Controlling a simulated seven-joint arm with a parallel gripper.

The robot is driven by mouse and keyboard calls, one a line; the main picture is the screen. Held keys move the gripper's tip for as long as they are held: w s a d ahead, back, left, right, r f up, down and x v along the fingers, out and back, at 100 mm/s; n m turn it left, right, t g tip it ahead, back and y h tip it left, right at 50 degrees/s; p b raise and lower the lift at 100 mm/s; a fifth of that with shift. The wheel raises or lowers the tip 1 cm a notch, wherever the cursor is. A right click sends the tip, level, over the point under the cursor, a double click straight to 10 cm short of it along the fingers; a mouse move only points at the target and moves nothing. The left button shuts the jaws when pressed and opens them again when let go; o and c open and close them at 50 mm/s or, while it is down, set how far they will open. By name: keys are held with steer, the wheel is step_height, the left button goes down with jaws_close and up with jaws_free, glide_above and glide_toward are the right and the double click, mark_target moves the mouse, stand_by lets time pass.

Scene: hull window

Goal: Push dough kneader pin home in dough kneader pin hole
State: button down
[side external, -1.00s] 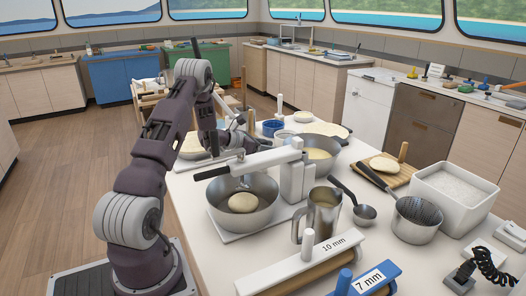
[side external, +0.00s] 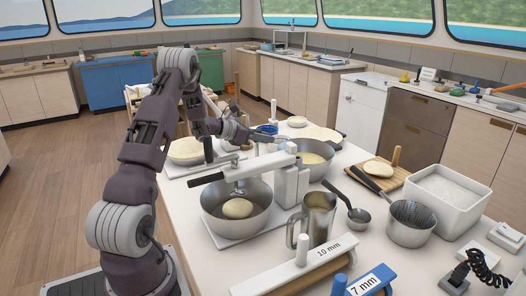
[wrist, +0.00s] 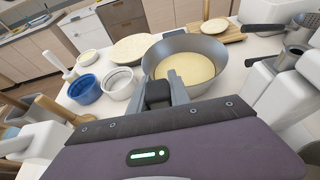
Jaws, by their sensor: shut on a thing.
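The dough kneader (side external: 288,180) is a white machine with an arm reaching over a steel bowl (side external: 215,216) that holds a ball of dough (side external: 237,208). My gripper (side external: 284,139) is beyond the kneader's arm, near its upright, in the side view. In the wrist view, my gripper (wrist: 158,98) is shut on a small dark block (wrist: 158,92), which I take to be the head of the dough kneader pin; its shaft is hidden. A white machine part (wrist: 272,97) stands to the right there. I cannot make out the pin hole in either view.
A steel pan of pale batter (side external: 314,160) stands close beyond the kneader and shows just ahead of my fingers (wrist: 190,70). A blue bowl (wrist: 85,89) and white bowl (wrist: 119,82) stand left. A jug (side external: 318,222) and ladle (side external: 360,215) stand right of the kneader.

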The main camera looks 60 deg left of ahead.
step_height(320, 180, up, 4)
steer(key=shift+r, duration=0.1)
steer(key=shift+r, duration=0.1)
stand_by(1.1)
step_height(320, 180, up, 13)
steer(key=w+d, duration=0.3)
steer(key=d, duration=1.5)
steer(key=shift+w+d+f, duration=0.2)
steer(key=shift+d, duration=0.05)
steer(key=shift+f, duration=2.85)
steer(key=shift+f, duration=0.1)
steer(key=shift+f, duration=0.4)
